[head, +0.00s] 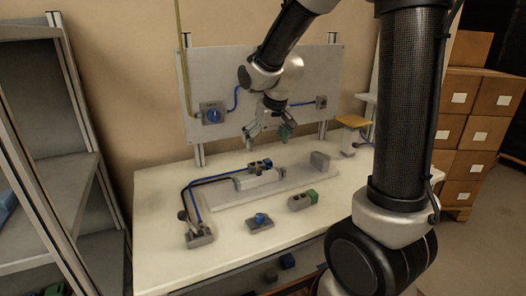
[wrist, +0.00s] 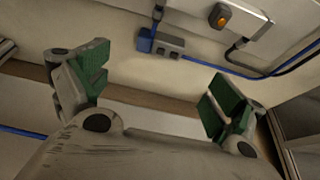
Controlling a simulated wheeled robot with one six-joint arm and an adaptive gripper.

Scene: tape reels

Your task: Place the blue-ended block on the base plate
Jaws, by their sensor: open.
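In the head view a small grey block with a blue end (head: 261,165) sits on a pale raised bar (head: 258,180) above the long grey base plate (head: 225,209). A blue-ended grey block with two dark dots also shows in the wrist view (wrist: 171,45), beyond the fingers; I cannot tell for certain that it is the same one. My gripper (head: 267,129) is open and empty, above the back of the table and in front of the wall panel. Its green-padded fingers stand wide apart in the wrist view (wrist: 157,88).
A green-ended block (head: 302,200) and a grey piece with a blue knob (head: 260,221) lie in front of the plate. A grey block (head: 320,160) stands at its right end. Black and blue hoses (head: 207,181) run to a fitting at left. The table's front right is clear.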

